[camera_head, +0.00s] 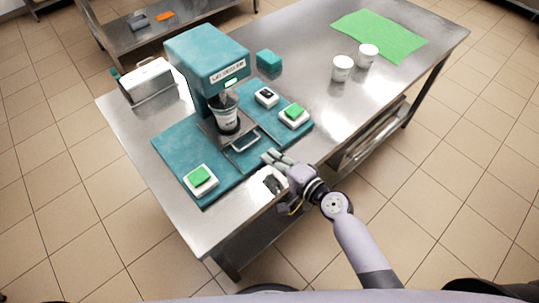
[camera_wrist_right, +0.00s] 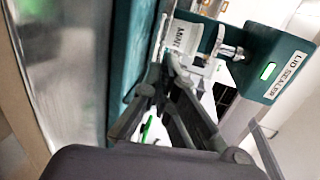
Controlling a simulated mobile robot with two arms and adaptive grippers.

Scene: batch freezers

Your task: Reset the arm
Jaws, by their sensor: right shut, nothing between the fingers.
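My right gripper (camera_head: 270,158) is shut and empty. It hangs over the front edge of the teal base mat (camera_head: 180,140), in front of the lid sealer (camera_head: 205,60). In the right wrist view its fingers (camera_wrist_right: 170,70) come together, pointing toward the sealer and a labelled cup (camera_wrist_right: 182,38). That cup stands upright in the sealer's bay in the head view (camera_head: 228,118), on a tray with a front handle (camera_head: 246,143). The gripper looks apart from cup and handle, but the exact gap is hard to tell. My left gripper is out of view.
White button boxes with green tops stand front left (camera_head: 200,180) and right (camera_head: 294,115) on the mat. Two white cups (camera_head: 342,68) (camera_head: 368,55) and a green mat (camera_head: 385,32) lie farther right. A white box (camera_head: 148,82) stands left. The steel table's right middle is clear.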

